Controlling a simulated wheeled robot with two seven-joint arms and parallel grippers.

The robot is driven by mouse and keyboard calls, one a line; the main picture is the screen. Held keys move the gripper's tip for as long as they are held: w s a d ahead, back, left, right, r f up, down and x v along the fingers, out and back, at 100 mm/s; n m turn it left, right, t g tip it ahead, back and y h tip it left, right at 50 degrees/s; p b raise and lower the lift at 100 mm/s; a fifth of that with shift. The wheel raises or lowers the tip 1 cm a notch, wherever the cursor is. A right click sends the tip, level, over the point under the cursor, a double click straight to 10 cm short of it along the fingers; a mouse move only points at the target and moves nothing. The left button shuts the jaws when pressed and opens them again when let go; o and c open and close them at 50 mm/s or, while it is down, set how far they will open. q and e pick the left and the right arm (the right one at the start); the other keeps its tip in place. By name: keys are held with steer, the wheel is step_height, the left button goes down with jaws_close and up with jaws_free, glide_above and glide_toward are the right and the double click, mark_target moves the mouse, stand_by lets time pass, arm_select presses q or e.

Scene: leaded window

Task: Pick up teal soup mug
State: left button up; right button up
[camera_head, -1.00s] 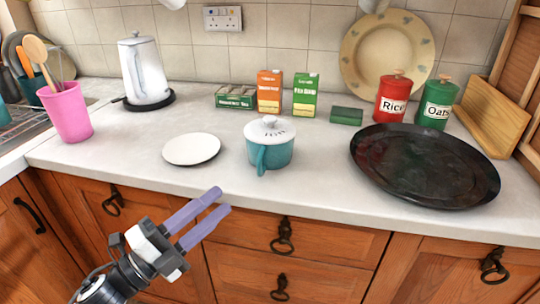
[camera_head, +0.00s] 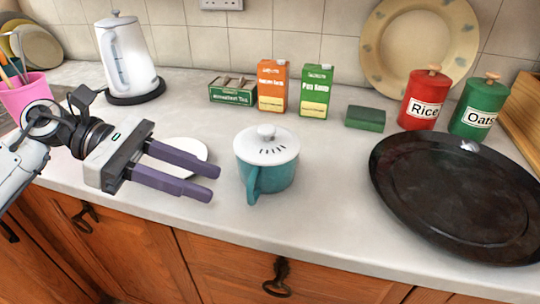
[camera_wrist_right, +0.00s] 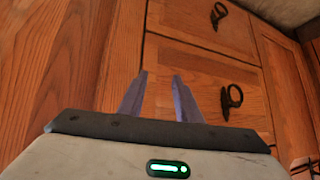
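The teal soup mug (camera_head: 266,178) stands upright on the countertop in the head view, with a white vented lid (camera_head: 267,146) on top. Its teal handle (camera_head: 252,184) points toward the front edge. My left gripper (camera_head: 214,182) is just left of the mug, fingers pointing right toward it. Its two purple fingers are apart with nothing between them. My right gripper (camera_wrist_right: 160,88) shows only in the right wrist view, fingers apart and empty, in front of wooden cabinet doors.
A white plate (camera_head: 186,151) lies partly behind my left gripper. A large black pan (camera_head: 455,195) lies to the right. Cartons, a green sponge (camera_head: 365,118) and the Rice (camera_head: 425,98) and Oats (camera_head: 479,106) tins stand behind. Clear counter lies between mug and pan.

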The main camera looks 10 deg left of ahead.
mark_target(250, 203)
arm_select(q)
steer(key=x, duration=0.3)
steer(key=shift+s+d+r, duration=0.1)
steer(key=shift+s+d, duration=0.15)
steer(key=shift+d, duration=0.05)
steer(key=x, duration=0.1)
steer(key=p+x, duration=0.1)
steer(key=x, duration=0.1)
steer(key=p+x, duration=0.1)
steer(key=x, duration=0.1)
steer(key=shift+r, duration=0.35)
steer(key=shift+w+d+f, duration=0.1)
steer(key=shift+d+f, duration=0.05)
steer(key=shift+d, duration=0.1)
jaws_close()
